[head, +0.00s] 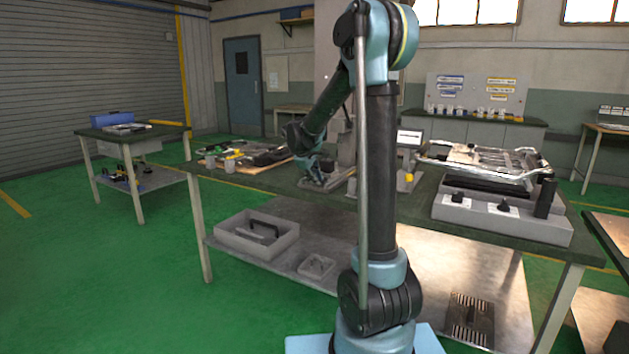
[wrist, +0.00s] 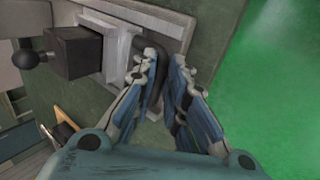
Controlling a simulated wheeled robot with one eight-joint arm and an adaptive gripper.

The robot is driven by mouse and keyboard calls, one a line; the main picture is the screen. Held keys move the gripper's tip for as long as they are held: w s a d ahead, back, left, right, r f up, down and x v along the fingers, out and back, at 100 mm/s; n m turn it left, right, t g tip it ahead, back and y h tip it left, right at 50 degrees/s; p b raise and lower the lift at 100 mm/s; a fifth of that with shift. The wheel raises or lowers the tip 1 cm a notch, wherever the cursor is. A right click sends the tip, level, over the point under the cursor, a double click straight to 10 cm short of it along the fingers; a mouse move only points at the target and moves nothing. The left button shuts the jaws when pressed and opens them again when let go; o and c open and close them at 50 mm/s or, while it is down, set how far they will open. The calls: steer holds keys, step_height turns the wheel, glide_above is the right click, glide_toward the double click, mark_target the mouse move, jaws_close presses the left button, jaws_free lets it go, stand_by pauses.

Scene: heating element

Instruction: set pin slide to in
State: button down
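In the wrist view, a pale metal fixture (wrist: 120,50) carries a dark block (wrist: 75,53) with a black ball knob (wrist: 35,59) on its left. I cannot tell for sure which part is the pin slide. A dark curved bar (wrist: 162,72) stands on the fixture's right side. My gripper (wrist: 167,62) has its fingers apart, one on each side of this bar; firm contact on both sides does not show. In the head view my gripper (head: 312,166) is low over the fixture on the bench, and the fine parts there are too small to tell.
The green workbench (head: 418,205) carries a grey heater unit (head: 500,218) with knobs at right, and cups and tools at left. A grey tray (head: 257,236) lies on its lower shelf. A small side table (head: 131,133) stands at left. Green floor is open at left.

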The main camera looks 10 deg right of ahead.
mark_target(330, 168)
steer(key=shift+w+d, duration=0.1)
steer(key=w+d, duration=0.2)
steer(key=w, duration=0.1)
steer(key=w+d, duration=0.3)
steer(key=w, duration=0.1)
steer(key=w+d, duration=0.2)
steer(key=w, duration=0.1)
steer(key=shift+w+d+r, duration=0.1)
steer(key=shift+w+d, duration=0.05)
steer(key=shift+d, duration=0.05)
steer(key=c, duration=1.6)
jaws_free()
steer(key=shift+w, duration=0.1)
steer(key=v, duration=1.1)
steer(key=shift+r, duration=0.3)
steer(key=shift+a, duration=0.1)
